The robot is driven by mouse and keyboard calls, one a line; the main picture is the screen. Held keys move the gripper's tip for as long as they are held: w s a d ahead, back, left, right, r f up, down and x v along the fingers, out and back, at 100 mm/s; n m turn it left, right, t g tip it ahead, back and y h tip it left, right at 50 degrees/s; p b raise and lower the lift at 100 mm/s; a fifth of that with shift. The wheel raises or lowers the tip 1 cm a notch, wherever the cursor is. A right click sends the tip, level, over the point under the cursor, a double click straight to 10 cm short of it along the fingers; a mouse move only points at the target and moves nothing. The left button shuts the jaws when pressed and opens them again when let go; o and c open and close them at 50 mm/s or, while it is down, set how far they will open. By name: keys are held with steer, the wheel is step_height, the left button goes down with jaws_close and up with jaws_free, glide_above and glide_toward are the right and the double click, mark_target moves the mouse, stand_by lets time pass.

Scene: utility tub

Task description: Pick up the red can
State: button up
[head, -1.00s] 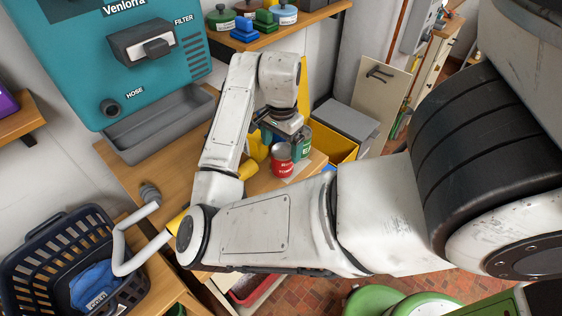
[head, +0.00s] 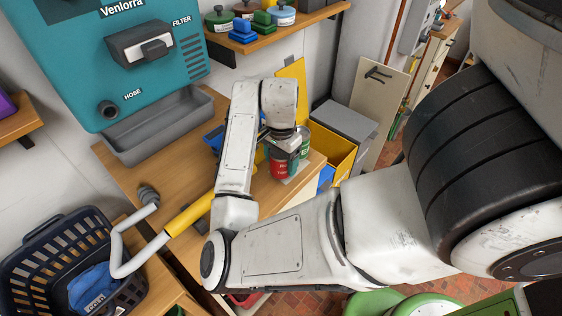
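The red can (head: 279,171) stands on the wooden worktop near its right end, on a pale patch. Its top is hidden by my gripper (head: 284,152), which points down right over it. The fingers are small and dark against the can, so I cannot tell whether they are open, shut, or touching it. A green can (head: 304,141) stands just behind and to the right of the red can, partly covered by my wrist.
A yellow open box (head: 330,150) and a grey box (head: 345,120) lie right of the worktop (head: 150,178). A blue item (head: 214,138) is left of my forearm. A yellow-handled white pipe (head: 190,214) and a dark basket (head: 60,240) are at left.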

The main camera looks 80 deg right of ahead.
steer(key=c, duration=0.7)
steer(key=shift+r, duration=0.1)
